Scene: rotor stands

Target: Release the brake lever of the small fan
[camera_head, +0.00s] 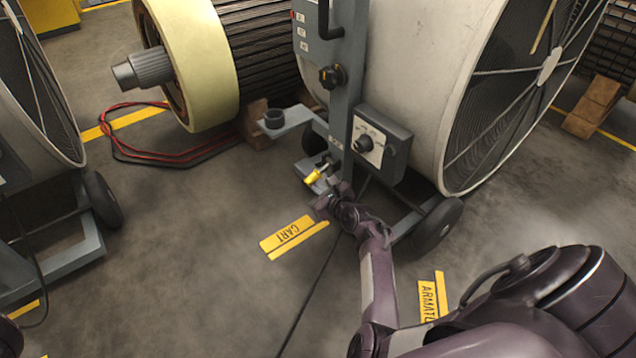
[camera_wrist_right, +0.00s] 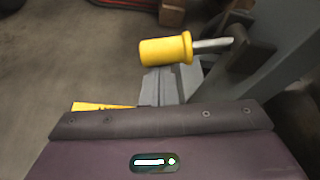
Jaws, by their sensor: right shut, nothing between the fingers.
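The brake lever has a yellow grip (camera_head: 313,177) and sits low on the grey post of the wheeled fan (camera_head: 425,60). In the right wrist view the yellow grip (camera_wrist_right: 165,50) lies nearly level, and its metal rod runs right to a dark bracket on the post. A grey plate is below it. My right gripper (camera_head: 322,206) is shut and empty, just below and in front of the lever. In the right wrist view its purple body fills the bottom, with a visible gap to the grip.
A control box (camera_head: 383,145) with a knob and a grey bracket (camera_head: 285,122) with a cup sit above the lever. A cart wheel (camera_head: 437,223) stands at right. Red and black cables (camera_head: 140,150) and a cream-ended rotor (camera_head: 195,60) are behind left.

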